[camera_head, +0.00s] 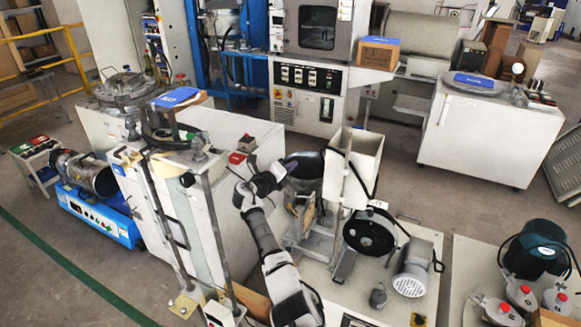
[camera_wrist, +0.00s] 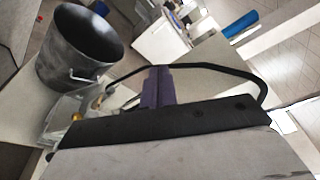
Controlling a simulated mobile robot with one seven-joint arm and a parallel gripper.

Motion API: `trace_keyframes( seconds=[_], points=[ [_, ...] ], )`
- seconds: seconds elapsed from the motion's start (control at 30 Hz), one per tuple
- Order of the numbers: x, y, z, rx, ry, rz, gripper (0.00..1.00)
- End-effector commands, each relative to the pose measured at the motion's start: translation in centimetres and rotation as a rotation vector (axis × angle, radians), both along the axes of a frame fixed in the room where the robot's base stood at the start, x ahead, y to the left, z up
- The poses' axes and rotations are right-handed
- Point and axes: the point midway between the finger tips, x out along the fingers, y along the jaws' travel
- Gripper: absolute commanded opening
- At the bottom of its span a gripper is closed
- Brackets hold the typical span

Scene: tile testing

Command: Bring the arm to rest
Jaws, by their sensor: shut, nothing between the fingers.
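My arm rises from the lower middle of the head view, white and black, with its elbow bent. My gripper (camera_head: 284,168) is at its end, beside the tall white hopper-like machine; its fingers are too small to make out there. In the wrist view the purple fingers of my gripper (camera_wrist: 158,78) are together, with nothing between them. A dark round drum (camera_wrist: 80,45) with a metal handle stands to the left of the fingers, apart from them.
The white machine (camera_head: 352,165) with a black wheel (camera_head: 370,232) and a motor (camera_head: 414,268) stands right of my arm. A white cabinet (camera_head: 195,215) stands close on the left. A white bench (camera_head: 487,135) is at the back right. Floor (camera_head: 400,150) between is clear.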

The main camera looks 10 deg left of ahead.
Motion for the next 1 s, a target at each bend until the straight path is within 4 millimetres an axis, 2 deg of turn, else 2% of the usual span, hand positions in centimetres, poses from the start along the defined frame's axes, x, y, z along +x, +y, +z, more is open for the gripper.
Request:
trace_keyframes(
  seconds=[0.43, 0.53, 0.67, 1.0],
  points=[
    [0.0, 0.0, 0.4, 0.0, 0.002, 0.0, 0.0],
    [-0.3, 0.0, 0.4, 0.09, -0.029, -0.002, 0.0],
    [-1.2, 0.1, 0.7, 0.409, -0.133, -0.018, 0.0],
    [-5.4, -1.6, 3.9, 1.597, -0.523, -0.187, 0.0]
  ],
)
